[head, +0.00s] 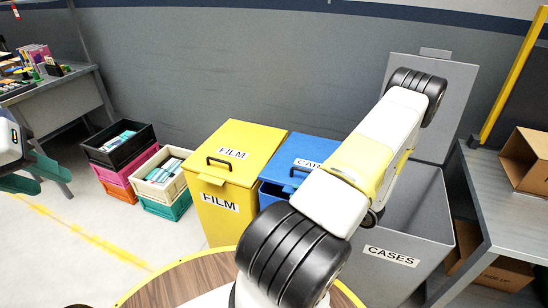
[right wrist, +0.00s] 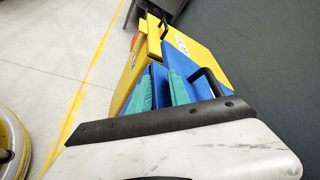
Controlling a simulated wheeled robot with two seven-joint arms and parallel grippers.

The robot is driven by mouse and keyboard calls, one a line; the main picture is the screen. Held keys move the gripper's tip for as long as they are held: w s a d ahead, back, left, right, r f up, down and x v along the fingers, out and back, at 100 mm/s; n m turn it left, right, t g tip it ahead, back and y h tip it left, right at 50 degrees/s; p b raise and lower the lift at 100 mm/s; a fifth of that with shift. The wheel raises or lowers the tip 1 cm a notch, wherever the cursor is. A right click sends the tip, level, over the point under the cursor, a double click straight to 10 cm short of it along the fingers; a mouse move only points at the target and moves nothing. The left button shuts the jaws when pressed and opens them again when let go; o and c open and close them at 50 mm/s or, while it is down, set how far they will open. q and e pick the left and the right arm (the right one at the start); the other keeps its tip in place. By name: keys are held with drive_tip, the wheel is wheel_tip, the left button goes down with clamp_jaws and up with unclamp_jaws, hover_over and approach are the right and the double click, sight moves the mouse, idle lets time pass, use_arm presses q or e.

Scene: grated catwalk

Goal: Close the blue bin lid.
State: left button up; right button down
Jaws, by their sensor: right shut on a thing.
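The blue bin (head: 268,197) stands between a yellow bin and a grey bin in the head view. Its blue lid (head: 298,147) lies over the top, with a black handle; a dark band shows under its front edge. My right arm covers much of it, and I cannot tell whether the lid is fully down. In the right wrist view my right gripper (right wrist: 161,88) has its teal fingers on both sides of a blue front part of the lid (right wrist: 193,59), shut on it. My left gripper (head: 34,175) is open and empty at the left edge.
The yellow FILM bin (head: 230,189) is closed. The grey CASES bin (head: 405,250) has its lid standing open. Stacked crates (head: 160,190) stand left, a grey shelf with boxes (head: 510,200) right. A round wooden top (head: 180,285) is in front.

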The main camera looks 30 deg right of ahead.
wheel_tip(320, 180, down, 8)
drive_tip(key=n, duration=0.1)
drive_tip(key=shift+s+f+t, duration=0.15)
drive_tip(key=shift+s+t, duration=0.1)
drive_tip(key=shift+t, duration=0.05)
drive_tip(key=shift+a, duration=0.1)
drive_tip(key=c, duration=1.6)
unclamp_jaws()
drive_tip(key=shift+w, duration=0.1)
drive_tip(key=shift+o, duration=0.2)
drive_tip(key=v, duration=0.8)
drive_tip(key=shift+a+r, duration=0.3)
drive_tip(key=shift+a, duration=0.05)
